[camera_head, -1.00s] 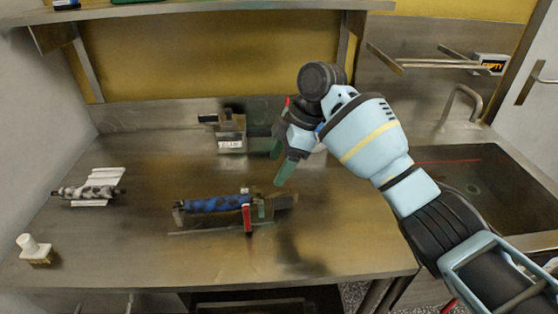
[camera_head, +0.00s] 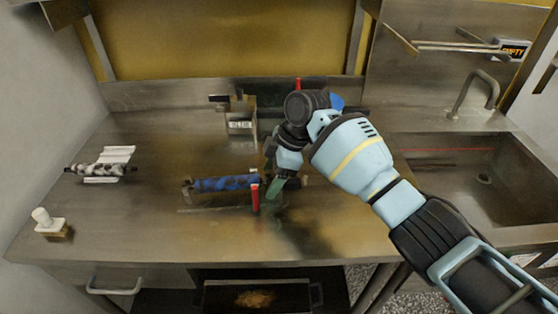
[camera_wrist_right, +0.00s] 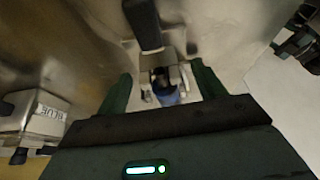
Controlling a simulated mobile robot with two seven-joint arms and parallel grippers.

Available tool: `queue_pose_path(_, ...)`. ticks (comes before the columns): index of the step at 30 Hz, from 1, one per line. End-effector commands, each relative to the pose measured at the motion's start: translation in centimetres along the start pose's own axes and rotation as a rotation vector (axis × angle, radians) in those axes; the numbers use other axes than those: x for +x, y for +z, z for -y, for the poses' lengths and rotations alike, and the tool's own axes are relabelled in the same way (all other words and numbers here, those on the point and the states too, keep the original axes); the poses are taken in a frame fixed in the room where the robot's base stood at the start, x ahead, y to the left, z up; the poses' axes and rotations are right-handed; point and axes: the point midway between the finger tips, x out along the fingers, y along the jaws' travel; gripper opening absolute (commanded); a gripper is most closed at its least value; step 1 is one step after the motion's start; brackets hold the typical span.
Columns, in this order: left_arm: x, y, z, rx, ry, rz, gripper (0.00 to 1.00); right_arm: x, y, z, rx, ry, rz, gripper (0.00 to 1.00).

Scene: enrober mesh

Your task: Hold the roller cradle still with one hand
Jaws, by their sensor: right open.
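The roller cradle (camera_head: 215,208) sits on the steel worktop with a blue mottled roller (camera_head: 222,184) lying in it. A red upright piece (camera_head: 255,198) stands near its right end. My right gripper (camera_head: 275,178) is open at that right end, with its green fingers pointing down and partly covering it. In the right wrist view, the open fingers (camera_wrist_right: 163,88) have a grey metal end part (camera_wrist_right: 176,78) and a bit of blue between them. I see no finger closed on it. My left gripper is not in view.
A black and white roller (camera_head: 100,169) lies on a white holder at the left. A small white-topped object (camera_head: 43,218) stands at the front left. A labelled metal box (camera_head: 241,118) stands behind the cradle. The sink (camera_head: 470,175) is at the right. The worktop's front middle is clear.

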Motion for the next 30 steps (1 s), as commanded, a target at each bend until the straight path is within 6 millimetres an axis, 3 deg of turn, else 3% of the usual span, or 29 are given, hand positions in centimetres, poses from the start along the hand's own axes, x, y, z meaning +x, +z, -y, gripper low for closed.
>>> queue_pose_path(6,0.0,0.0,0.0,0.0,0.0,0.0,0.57,1.7,0.0,0.0,0.0,0.001,0.001,0.69)
queue_pose_path(16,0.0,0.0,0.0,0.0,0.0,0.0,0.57,1.9,0.0,0.0,0.0,0.001,0.001,0.69)
queue_pose_path(30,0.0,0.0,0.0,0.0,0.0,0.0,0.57,1.9,0.0,0.0,0.0,0.001,0.001,0.09)
